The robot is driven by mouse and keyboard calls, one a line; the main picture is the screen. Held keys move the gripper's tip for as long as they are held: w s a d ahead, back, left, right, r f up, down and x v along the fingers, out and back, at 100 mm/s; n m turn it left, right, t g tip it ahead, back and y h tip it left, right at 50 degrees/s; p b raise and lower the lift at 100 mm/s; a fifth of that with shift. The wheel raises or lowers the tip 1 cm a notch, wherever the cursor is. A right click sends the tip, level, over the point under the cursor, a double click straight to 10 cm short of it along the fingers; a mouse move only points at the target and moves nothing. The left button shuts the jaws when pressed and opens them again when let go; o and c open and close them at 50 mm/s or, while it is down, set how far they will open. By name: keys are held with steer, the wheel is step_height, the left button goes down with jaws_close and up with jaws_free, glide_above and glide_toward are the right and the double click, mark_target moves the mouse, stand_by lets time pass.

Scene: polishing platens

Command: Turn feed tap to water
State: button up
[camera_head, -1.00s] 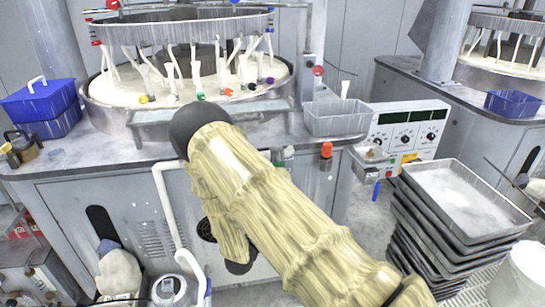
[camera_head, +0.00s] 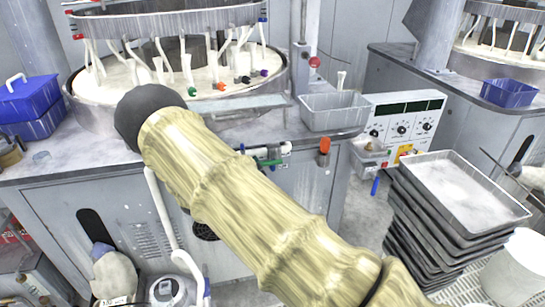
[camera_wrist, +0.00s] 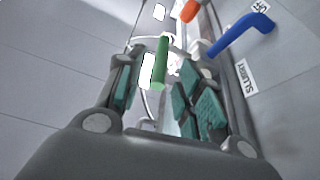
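A tap with a green lever (camera_head: 270,162) and pale body sits on the cabinet front below the worktop edge in the head view. In the wrist view the green lever (camera_wrist: 162,62) lies between the two fingers of my gripper (camera_wrist: 160,85), with a visible gap on each side. The gripper is open. A blue lever (camera_wrist: 243,33) is to the right, near a SLURRY label (camera_wrist: 246,77) and an OFF label (camera_wrist: 261,6). No water label is readable. In the head view my sleeved forearm hides my gripper.
An orange knob (camera_head: 324,147) is right of the green lever. A grey bin (camera_head: 335,112) and a control box (camera_head: 405,122) with dials stand on the right. Stacked trays (camera_head: 465,190) stand lower right. A round polishing machine (camera_head: 95,105) is behind my arm.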

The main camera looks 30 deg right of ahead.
mark_target(269, 163)
steer(key=shift+p+x, duration=0.8)
steer(key=shift+x, duration=2.65)
jaws_close()
